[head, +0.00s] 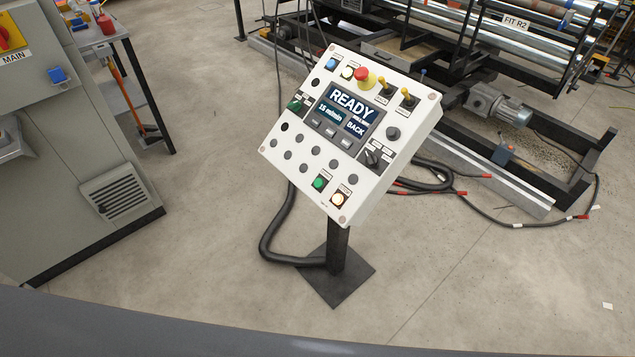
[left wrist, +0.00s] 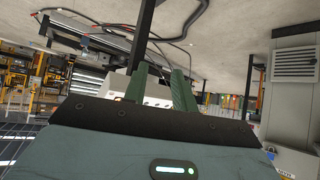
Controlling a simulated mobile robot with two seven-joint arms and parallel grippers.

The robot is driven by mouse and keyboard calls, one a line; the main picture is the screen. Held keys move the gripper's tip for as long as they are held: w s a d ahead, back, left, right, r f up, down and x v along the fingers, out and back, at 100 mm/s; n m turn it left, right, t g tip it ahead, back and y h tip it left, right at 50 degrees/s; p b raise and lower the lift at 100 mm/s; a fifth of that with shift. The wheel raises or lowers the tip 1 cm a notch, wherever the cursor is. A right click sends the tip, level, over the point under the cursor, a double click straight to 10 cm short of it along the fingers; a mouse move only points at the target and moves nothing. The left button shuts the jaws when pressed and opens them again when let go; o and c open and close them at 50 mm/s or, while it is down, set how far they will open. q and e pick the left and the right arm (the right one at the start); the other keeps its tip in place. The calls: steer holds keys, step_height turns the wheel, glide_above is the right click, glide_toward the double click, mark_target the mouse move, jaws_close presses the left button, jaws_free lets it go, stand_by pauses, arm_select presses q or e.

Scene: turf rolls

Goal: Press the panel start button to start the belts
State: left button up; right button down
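The control panel (head: 350,135) is a white tilted box on a dark post. Its screen (head: 344,110) reads READY, with 15 m/min and BACK. A green button (head: 319,183) sits near its lower edge, beside a pale lit button (head: 338,198); their small labels are unreadable. A red mushroom button (head: 362,75) is at the top. In the left wrist view, which is upside down, the green fingers of my left gripper (left wrist: 160,70) are apart with nothing between them. Part of the panel (left wrist: 157,92) shows behind them. Neither gripper shows in the head view.
A grey cabinet (head: 75,130) with a MAIN switch and a table (head: 100,32) stand left. A machine frame with rollers (head: 460,25) and a motor (head: 497,106) is behind the panel. Cables (head: 440,180) lie on the floor to the right. The floor before the panel is clear.

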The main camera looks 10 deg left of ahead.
arm_select(q)
jaws_close()
stand_by(1.4)
